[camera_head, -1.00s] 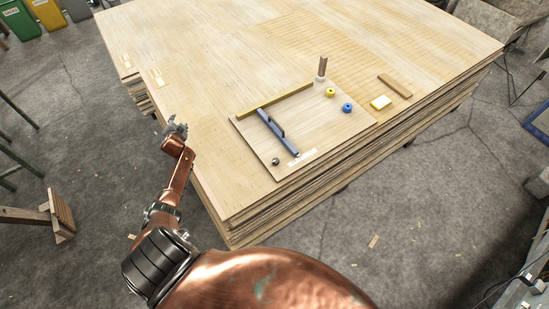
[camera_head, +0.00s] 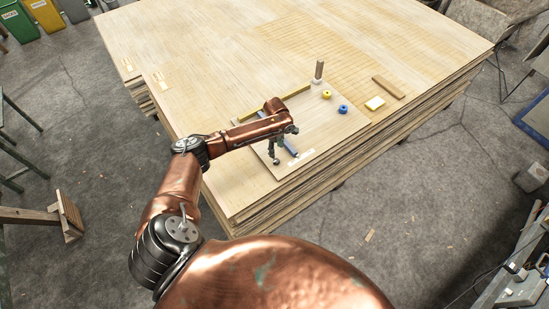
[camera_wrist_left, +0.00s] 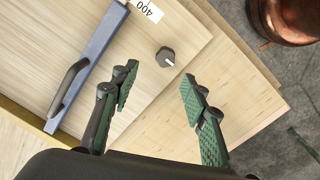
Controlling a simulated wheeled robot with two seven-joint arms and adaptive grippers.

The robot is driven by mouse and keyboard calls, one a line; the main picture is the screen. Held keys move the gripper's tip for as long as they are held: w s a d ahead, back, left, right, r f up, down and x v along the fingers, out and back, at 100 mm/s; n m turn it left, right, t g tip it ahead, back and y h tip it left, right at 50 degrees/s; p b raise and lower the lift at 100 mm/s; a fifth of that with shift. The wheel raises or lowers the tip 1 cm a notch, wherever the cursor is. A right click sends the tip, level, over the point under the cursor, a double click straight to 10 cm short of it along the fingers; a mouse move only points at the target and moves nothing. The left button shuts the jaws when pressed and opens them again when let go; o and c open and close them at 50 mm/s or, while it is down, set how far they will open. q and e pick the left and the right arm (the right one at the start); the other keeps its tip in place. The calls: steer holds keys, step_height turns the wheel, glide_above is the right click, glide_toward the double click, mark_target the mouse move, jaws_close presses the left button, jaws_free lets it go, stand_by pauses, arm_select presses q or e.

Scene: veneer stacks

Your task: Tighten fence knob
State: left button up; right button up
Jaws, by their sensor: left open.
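The dark knob (camera_wrist_left: 167,56) with a white mark sits on the light wooden board near its edge. It lies ahead of and between the green-padded fingers of my left gripper (camera_wrist_left: 158,90), which is open and empty. In the head view my left gripper (camera_head: 276,157) hangs over the board's front-left part, and I cannot pick the knob out there. The blue fence bar (camera_wrist_left: 88,70) with a black handle (camera_wrist_left: 68,88) lies left of the knob; in the head view only part of the bar (camera_head: 291,150) shows past my arm. My right gripper is not in view.
The board (camera_head: 325,135) rests on a large veneer stack (camera_head: 220,60). A yellow strip (camera_head: 300,92) edges it. A yellow roll (camera_head: 326,94), a blue roll (camera_head: 343,109), an upright post (camera_head: 319,70), a yellow-white block (camera_head: 374,103) and a wooden strip (camera_head: 388,87) are farther right.

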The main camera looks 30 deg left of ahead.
mark_target(276, 160)
arm_select(q)
steer(key=shift+s+d+f, duration=0.2)
steer(key=shift+s, duration=0.1)
step_height(276, 160, down, 7)
steer(key=shift+f+b, duration=0.2)
steer(key=shift+b, duration=0.7)
steer(key=shift+c, duration=0.3)
